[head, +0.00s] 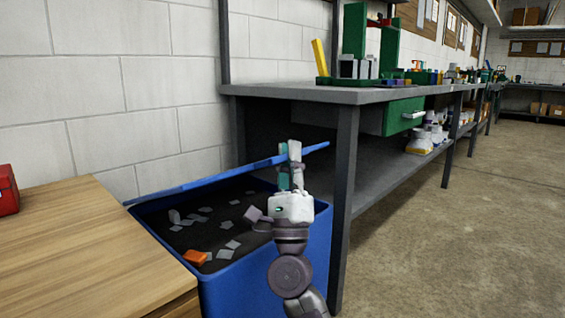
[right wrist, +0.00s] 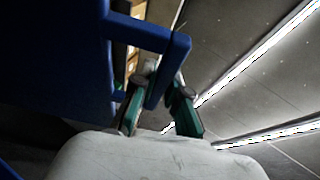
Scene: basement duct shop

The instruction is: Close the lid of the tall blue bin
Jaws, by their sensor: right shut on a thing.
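The tall blue bin (head: 318,235) stands between the wooden cabinet and the workbench, its top open and scraps showing inside. Its blue lid (head: 215,178) is seen nearly edge-on as a thin tilted strip above the bin's far side, raised clear of the near rim. My right gripper (head: 290,163) is over the bin's right part, at the lid's edge. In the right wrist view, the fingers of this gripper (right wrist: 163,98) are shut on a blue bar-like part of the lid (right wrist: 150,36). My left gripper is not in view.
A wooden cabinet top (head: 75,240) with a red box (head: 8,190) is close on the left. A grey workbench (head: 350,95) with a dark leg stands just right of the bin. Orange and grey scraps (head: 195,257) lie in the bin. The floor at right is clear.

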